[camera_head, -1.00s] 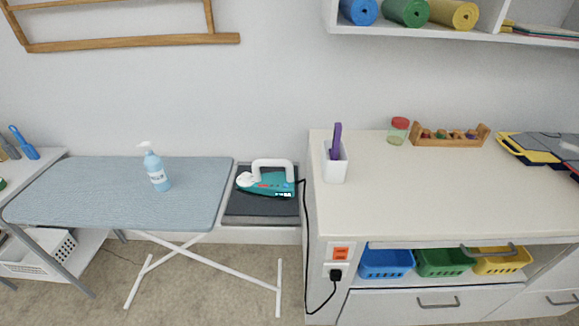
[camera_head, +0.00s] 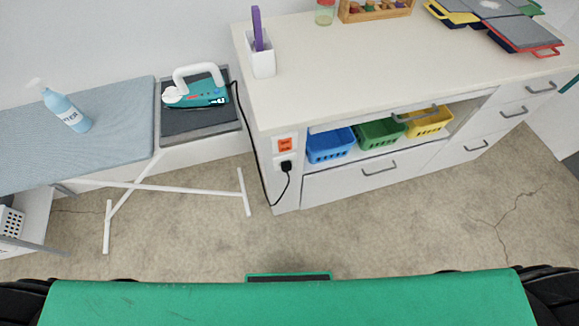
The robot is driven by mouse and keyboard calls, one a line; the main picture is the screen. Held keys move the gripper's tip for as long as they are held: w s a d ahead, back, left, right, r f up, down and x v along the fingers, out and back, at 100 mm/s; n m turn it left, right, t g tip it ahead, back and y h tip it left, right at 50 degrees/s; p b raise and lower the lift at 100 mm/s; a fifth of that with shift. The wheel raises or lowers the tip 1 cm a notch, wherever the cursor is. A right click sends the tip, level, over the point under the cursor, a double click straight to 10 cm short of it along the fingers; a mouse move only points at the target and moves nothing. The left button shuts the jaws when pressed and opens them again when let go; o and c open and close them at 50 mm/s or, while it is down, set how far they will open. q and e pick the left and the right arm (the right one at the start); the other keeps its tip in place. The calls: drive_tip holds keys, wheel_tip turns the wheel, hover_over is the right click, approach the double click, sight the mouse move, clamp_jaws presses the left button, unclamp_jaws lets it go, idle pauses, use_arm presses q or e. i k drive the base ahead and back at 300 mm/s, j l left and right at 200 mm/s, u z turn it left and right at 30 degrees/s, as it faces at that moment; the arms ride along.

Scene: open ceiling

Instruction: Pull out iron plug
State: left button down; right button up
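The iron (camera_head: 198,90), teal with a white handle, rests on a dark pad at the right end of the ironing board. Its black cord (camera_head: 243,120) hangs down along the side of the white cabinet. The black plug (camera_head: 286,166) sits in the lower socket of the wall-type outlet (camera_head: 285,146) on the cabinet's side; the upper socket is orange. Neither of my grippers shows; only dark parts of mine appear at the bottom corners.
The ironing board (camera_head: 110,115) holds a blue spray bottle (camera_head: 66,110). The white cabinet (camera_head: 380,75) carries a white cup (camera_head: 262,62), a jar and stacked trays, with coloured baskets (camera_head: 380,133) in its open shelf. The floor (camera_head: 390,230) in front is clear.

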sight(286, 165)
drive_tip(key=k+l, duration=0.1)
drive_tip(key=l, duration=0.4)
drive_tip(key=k+l+z, duration=0.1)
drive_tip(key=l, duration=0.9)
drive_tip(key=k+l, duration=0.15)
drive_tip(key=l, duration=0.4)
drive_tip(key=z, duration=0.05)
